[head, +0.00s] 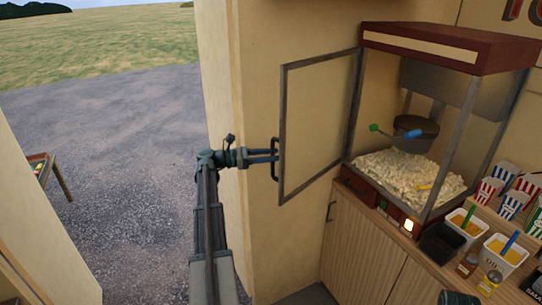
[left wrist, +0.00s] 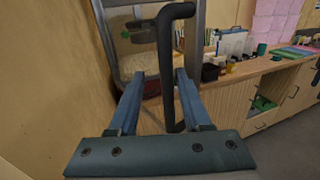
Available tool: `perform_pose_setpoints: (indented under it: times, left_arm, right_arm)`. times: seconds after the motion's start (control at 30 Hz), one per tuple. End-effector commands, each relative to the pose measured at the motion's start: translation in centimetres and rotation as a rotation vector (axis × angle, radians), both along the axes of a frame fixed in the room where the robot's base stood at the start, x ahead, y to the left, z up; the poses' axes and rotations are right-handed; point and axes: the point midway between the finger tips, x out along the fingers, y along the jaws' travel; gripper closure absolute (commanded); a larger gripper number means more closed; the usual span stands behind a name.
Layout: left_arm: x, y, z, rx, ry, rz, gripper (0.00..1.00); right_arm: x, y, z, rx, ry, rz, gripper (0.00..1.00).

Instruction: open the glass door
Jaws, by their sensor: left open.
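The glass door (head: 283,130) is a grey-framed pane on the left side of the popcorn machine (head: 420,45). It stands swung wide open, out to the left of the cabinet front. Its dark bar handle (head: 275,158) is on the door's free edge. My left gripper (head: 277,155) is at the handle, with its fingers pointing right. In the left wrist view the handle (left wrist: 165,60) stands upright between the two open blue fingers, closer to the right finger. Whether it touches that finger I cannot tell.
Striped boxes (head: 510,205) and white tubs (head: 503,250) stand on the counter at the right. A wall post (head: 222,100) is close behind my left arm. Open gravel lies at the left.

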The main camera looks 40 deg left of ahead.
Motion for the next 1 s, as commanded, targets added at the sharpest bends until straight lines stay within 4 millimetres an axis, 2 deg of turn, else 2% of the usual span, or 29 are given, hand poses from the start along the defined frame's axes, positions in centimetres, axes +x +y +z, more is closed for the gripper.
perform_pose_setpoints:
  times: [0.27, 0.7, 1.0]
  left_arm:
    - [-1.1, 0.9, 0.0, 0.000, 0.000, 0.003, 0.52]
    - [-8.2, 6.5, 0.0, 0.000, 0.000, 0.003, 0.52]
    - [-10.7, 8.3, 0.0, 0.000, 0.000, 0.000, 0.52]
  right_arm:
    - [0.0, 0.0, 0.0, 0.000, 0.000, 0.000, 0.00]
    - [0.0, 0.0, 0.0, 0.000, 0.000, 0.000, 0.00]
    - [0.0, 0.0, 0.0, 0.000, 0.000, 0.000, 0.00]
